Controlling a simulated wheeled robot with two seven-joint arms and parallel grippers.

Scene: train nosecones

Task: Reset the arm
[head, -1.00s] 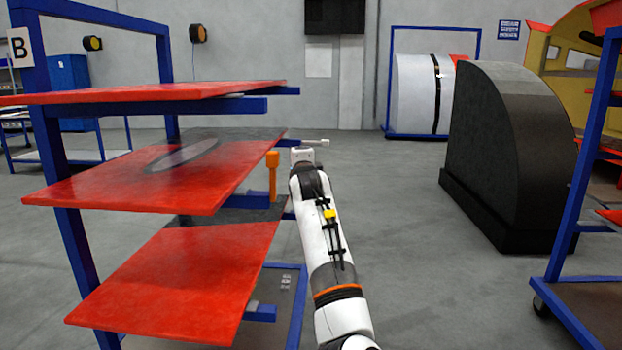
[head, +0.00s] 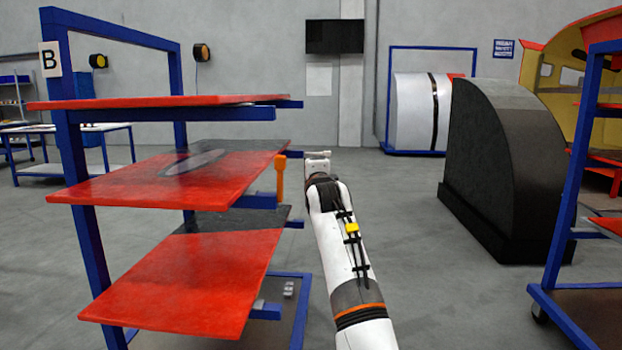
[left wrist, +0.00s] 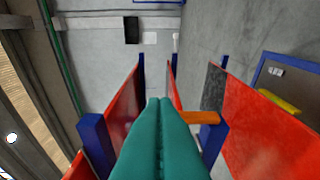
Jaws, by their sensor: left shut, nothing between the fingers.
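My left arm (head: 350,255) reaches forward from the bottom of the head view, just right of the red-shelved rack (head: 195,275). Its end sits near the level of the middle shelf, and its fingers are hard to make out there. In the left wrist view my left gripper (left wrist: 160,103) shows two teal fingers pressed together with nothing between them. An orange handle-like tool (head: 281,178) stands by the right edge of the middle shelf, left of the arm's end. It also shows beside the fingers in the left wrist view (left wrist: 198,117). My right gripper is out of view.
Blue shelf bars (head: 288,104) stick out toward my left arm. A large black curved block (head: 505,165) stands on the right, with another blue frame (head: 575,190) at the right edge. The grey floor (head: 420,285) between is clear.

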